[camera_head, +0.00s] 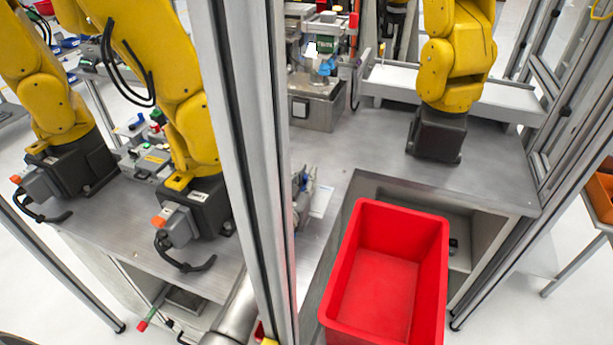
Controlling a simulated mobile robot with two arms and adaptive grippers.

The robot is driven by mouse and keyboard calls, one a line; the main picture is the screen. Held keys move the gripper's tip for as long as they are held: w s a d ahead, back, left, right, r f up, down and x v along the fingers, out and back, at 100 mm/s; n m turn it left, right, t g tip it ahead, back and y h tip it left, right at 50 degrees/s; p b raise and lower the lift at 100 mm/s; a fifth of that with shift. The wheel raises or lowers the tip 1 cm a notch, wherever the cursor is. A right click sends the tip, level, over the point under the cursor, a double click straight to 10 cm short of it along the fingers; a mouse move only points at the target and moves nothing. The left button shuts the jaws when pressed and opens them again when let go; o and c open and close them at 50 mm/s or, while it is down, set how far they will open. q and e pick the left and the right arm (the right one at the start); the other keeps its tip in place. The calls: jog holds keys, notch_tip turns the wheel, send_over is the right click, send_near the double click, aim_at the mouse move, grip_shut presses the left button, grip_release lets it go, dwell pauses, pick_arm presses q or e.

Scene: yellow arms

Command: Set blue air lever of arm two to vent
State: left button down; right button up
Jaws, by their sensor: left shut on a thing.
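My left arm (231,309) rises from the bottom edge as a silver tube and passes behind the upright post. A small grey and bluish mechanism (302,192) shows just right of the post, at the edge of the grey table. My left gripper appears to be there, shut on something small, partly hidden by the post. I cannot make out the blue air lever clearly or tell its position. Two yellow robot arms (190,110) (40,85) stand on the left table, and another (455,60) stands on the right. My right gripper is not in view.
The grey post (240,150) cuts through the middle of the view. A large empty red bin (435,225) stands at the lower right. A fixture (318,100) sits at the back of the table. A rod with a red tip (142,326) shows low at the left.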

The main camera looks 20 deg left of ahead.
pick_arm(q)
jog(key=c, duration=1.4)
grip_release()
jog(key=s, duration=1.2)
jog(key=shift+a, duration=0.15)
